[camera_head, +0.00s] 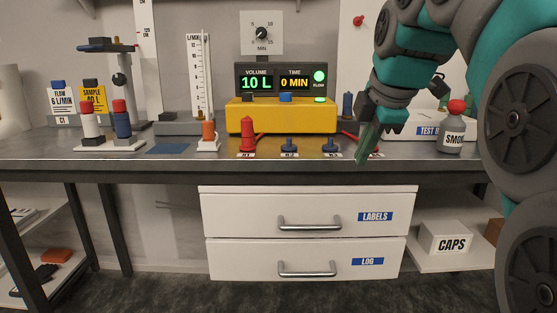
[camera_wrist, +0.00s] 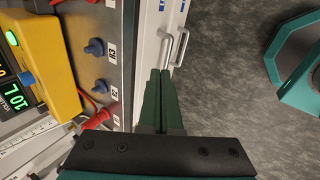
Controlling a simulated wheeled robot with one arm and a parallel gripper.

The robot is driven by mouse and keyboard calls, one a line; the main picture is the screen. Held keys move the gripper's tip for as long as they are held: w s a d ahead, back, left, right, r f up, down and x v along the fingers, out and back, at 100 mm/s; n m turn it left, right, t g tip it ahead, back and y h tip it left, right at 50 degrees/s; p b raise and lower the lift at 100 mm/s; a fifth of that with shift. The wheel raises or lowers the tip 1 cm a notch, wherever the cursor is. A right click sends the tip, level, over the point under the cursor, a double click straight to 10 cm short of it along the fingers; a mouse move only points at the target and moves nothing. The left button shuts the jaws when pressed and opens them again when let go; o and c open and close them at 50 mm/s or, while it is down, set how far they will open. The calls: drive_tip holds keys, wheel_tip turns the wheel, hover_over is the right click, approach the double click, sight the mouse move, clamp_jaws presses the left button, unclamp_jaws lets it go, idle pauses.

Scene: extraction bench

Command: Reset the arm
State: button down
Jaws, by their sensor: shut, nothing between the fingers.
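My arm comes in from the right in the head view, teal and dark grey. My gripper (camera_head: 362,160) points down at the front edge of the bench, in front of the right end of the row of small plugs. In the wrist view the two green fingers of my gripper (camera_wrist: 161,75) lie together, shut with nothing between them. The gripper hides part of the rightmost labelled spot on the bench.
The bench (camera_head: 110,152) holds a yellow meter (camera_head: 270,117), a red plug (camera_head: 247,134), blue plugs (camera_head: 289,146) and a SMOKE bottle (camera_head: 452,135) near my arm. Below are two white drawers (camera_head: 240,215), both shut, with handles sticking out. The floor in front is clear.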

drive_tip(key=s+f+m+g, duration=0.4)
drive_tip(key=s+f+m, duration=0.5)
drive_tip(key=s+f, duration=0.6)
drive_tip(key=s+f+m+g+h, duration=0.1)
drive_tip(key=s+f+m+g, duration=0.2)
drive_tip(key=s+f+m, duration=0.7)
drive_tip(key=s+f, duration=0.5)
drive_tip(key=f, duration=0.4)
drive_tip(key=shift+f+g, duration=0.15)
drive_tip(key=shift+g, duration=0.25)
